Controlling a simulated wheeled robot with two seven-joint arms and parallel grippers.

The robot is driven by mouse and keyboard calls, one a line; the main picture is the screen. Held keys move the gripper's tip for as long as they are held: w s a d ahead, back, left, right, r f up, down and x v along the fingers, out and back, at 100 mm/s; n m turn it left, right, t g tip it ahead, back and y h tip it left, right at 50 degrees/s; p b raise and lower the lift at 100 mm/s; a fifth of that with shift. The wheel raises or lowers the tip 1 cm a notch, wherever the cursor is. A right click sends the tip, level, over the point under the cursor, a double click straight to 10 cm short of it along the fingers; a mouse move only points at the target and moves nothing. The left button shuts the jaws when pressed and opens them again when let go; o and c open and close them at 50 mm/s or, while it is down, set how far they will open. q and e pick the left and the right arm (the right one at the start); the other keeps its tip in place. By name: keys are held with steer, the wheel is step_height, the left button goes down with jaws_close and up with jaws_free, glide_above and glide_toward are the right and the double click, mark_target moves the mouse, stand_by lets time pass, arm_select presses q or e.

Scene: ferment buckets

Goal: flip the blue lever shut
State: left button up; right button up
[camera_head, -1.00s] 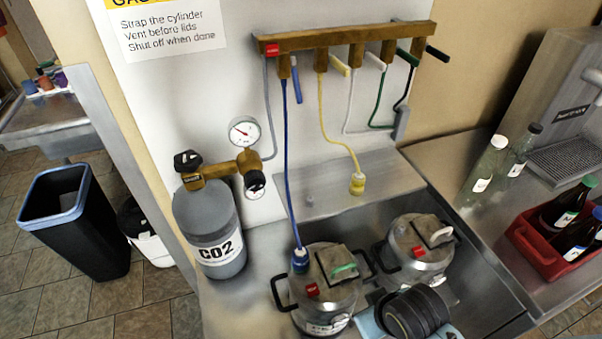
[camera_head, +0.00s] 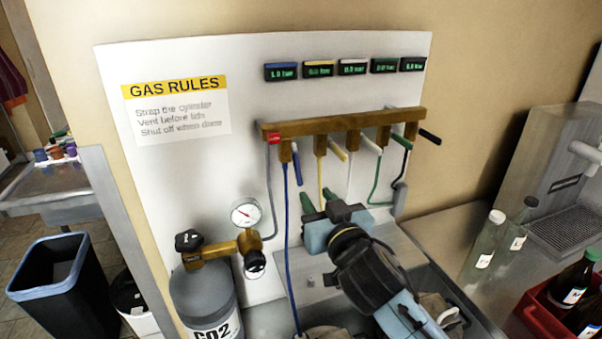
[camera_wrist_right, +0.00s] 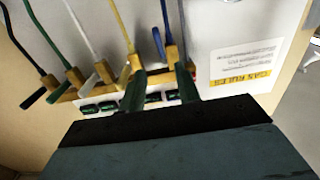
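The blue lever (camera_head: 296,155) is on the leftmost valve of the brass manifold bar (camera_head: 345,124). It points downward beside the blue hose (camera_head: 287,215), while the other levers stick out to the right. My right gripper (camera_head: 319,197) is below the bar, to the right of the blue lever and apart from it. Its two green fingers are spread, with nothing between them. In the right wrist view the open fingers (camera_wrist_right: 160,84) point toward the bar, with the blue lever (camera_wrist_right: 158,42) beyond the gap. My left gripper is out of view.
Yellow (camera_head: 337,151), white (camera_head: 371,145), green (camera_head: 403,141) and black (camera_head: 430,136) levers line the bar. The blue-marked display (camera_head: 281,72) reads about 1.0. A CO2 cylinder (camera_head: 203,295) with a gauge (camera_head: 246,214) stands left. Hoses hang below the bar.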

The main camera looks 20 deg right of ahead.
mark_target(299, 171)
steer(key=w+p, duration=0.1)
steer(key=w, duration=0.9)
steer(key=shift+w+a, duration=0.2)
jaws_close()
